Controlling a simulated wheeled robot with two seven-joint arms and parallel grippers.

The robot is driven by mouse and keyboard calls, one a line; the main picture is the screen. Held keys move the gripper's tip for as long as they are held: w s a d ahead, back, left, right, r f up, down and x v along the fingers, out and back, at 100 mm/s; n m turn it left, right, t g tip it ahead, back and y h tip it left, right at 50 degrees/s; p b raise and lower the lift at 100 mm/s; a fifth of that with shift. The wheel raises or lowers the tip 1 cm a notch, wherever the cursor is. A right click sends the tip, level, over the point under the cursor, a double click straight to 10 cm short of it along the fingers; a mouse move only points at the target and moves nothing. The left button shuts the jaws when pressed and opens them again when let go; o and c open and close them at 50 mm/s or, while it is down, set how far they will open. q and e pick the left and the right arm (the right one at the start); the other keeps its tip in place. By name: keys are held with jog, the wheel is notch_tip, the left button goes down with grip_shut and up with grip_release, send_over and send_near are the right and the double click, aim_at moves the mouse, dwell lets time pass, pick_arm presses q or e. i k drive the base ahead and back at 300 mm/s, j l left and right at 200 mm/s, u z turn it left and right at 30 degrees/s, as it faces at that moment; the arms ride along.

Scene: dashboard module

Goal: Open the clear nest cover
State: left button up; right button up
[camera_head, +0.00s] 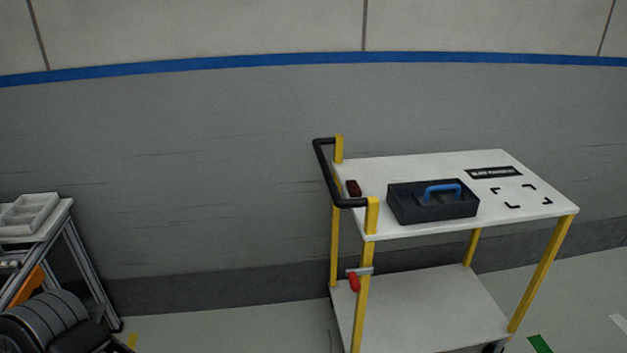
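No clear nest cover can be made out in the head view. Neither my left nor my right gripper is in view.
A white-topped cart (420,163) with yellow posts and a black handle (323,172) stands at right. A black tote (432,209) with a blue handle (442,190) sits on it. At left, a metal-framed bench (90,265) holds a white tray (30,215). Floor between them is clear.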

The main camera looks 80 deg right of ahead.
aim_at(456, 186)
jog(key=l+z, duration=0.1)
jog(key=z, duration=3.45)
jog(key=i+j, duration=1.05)
jog(key=j, duration=0.15)
jog(key=z, duration=2.05)
